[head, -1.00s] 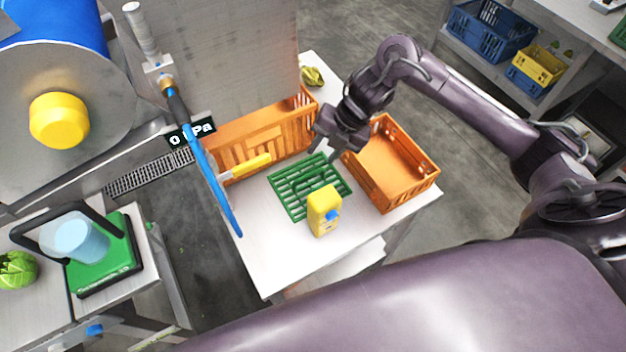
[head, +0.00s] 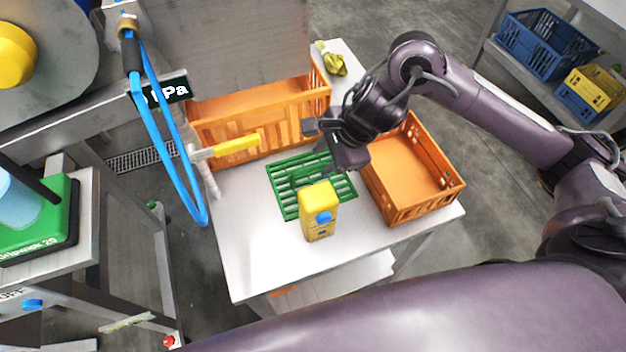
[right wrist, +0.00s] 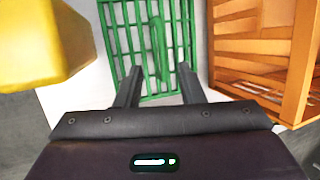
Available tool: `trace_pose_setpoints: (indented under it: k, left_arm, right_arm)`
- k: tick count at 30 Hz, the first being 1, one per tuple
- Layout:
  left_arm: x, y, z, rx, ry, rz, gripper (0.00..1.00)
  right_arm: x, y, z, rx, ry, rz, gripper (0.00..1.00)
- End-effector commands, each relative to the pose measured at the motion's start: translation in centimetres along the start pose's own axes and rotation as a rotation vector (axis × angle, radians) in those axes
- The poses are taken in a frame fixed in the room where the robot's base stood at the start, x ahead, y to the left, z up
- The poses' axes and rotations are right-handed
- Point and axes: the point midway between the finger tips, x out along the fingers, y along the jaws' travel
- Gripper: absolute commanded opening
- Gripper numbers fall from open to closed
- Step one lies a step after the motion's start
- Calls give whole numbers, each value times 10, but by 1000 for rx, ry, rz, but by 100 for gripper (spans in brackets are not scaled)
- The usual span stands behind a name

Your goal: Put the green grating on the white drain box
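The green grating (head: 284,203) lies flat on the white table, behind a yellow bottle. It has slots and a raised bar-like handle, which shows in the right wrist view (right wrist: 157,45). My right gripper (head: 335,158) is over the grating's far right part and hides some of it. In the right wrist view its two fingers (right wrist: 160,78) are spread apart with nothing between them, pointing toward the grating with the handle ahead between them. Contact with the grating cannot be told. I cannot make out a white drain box. My left gripper is not in view.
A yellow-handled tool (head: 238,145) and a blue hose (head: 165,150) are at left. The table's front left (head: 262,255) is clear.

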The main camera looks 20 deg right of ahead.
Motion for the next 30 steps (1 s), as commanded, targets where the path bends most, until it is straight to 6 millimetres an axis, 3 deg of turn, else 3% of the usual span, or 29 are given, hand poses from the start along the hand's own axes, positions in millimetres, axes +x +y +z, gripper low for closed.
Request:
trace_pose_setpoints:
  k: [6,16,26,30]
  left_arm:
    - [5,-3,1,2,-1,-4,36]
    - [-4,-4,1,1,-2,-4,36]
    - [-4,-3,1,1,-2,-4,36]
    - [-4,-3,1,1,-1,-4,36]
  right_arm:
    - [25,1,1,-2,-4,5,35]
    - [68,-3,2,1,-2,5,35]
    - [76,-3,2,-1,0,2,35]
    - [76,-3,2,-1,0,2,17]
